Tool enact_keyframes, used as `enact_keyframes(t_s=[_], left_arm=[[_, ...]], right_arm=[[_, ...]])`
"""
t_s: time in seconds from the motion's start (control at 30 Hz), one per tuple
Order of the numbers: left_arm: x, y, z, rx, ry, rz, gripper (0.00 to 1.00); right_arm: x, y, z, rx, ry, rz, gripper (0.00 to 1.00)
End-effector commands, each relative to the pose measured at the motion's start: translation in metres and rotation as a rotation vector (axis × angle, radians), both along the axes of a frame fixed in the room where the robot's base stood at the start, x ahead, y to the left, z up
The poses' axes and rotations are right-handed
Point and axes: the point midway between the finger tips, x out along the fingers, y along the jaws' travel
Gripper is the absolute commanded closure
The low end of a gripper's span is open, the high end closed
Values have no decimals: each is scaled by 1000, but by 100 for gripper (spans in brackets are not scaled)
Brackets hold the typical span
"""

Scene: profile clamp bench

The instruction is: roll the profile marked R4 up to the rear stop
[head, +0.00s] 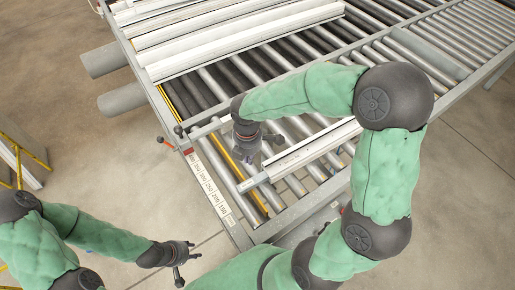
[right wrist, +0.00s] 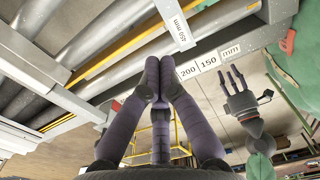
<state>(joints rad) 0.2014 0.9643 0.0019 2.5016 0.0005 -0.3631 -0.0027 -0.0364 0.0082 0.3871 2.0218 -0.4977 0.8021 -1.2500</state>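A pale profile (head: 310,147) lies across the rollers at the near part of the bench. No R4 mark is readable on it. My right gripper (head: 249,155) is low over the bench by the profile's left end. In the right wrist view its purple fingers (right wrist: 161,72) are drawn together with nothing visible between them; a long grey bar (right wrist: 45,75), probably this profile, shows left of them. I cannot tell whether they touch it. My left gripper (head: 184,264) is spread and empty, off the bench; it also shows in the right wrist view (right wrist: 240,97). I cannot identify the rear stop with certainty.
Several long white profiles (head: 225,38) lie side by side at the bench's back. A scale strip (head: 213,190) with millimetre labels runs along the left edge beside a yellow rail (head: 233,165). Bare rollers (head: 205,90) lie between. Grey cylinders (head: 122,99) stick out left.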

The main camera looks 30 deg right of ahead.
Motion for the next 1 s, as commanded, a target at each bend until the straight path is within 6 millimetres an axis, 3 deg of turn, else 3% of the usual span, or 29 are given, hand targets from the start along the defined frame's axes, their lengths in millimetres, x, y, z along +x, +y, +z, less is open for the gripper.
enact_keyframes(t_s=[0.27,0.67,1.0], left_arm=[[-2,0,-1,-1,3,1,60],[-1,0,-9,0,2,0,60],[-1,0,1,0,2,0,60]], right_arm=[[-2,0,-26,1,5,1,100],[-2,1,-101,1,5,0,100],[2,-36,-99,1,0,-2,100]])
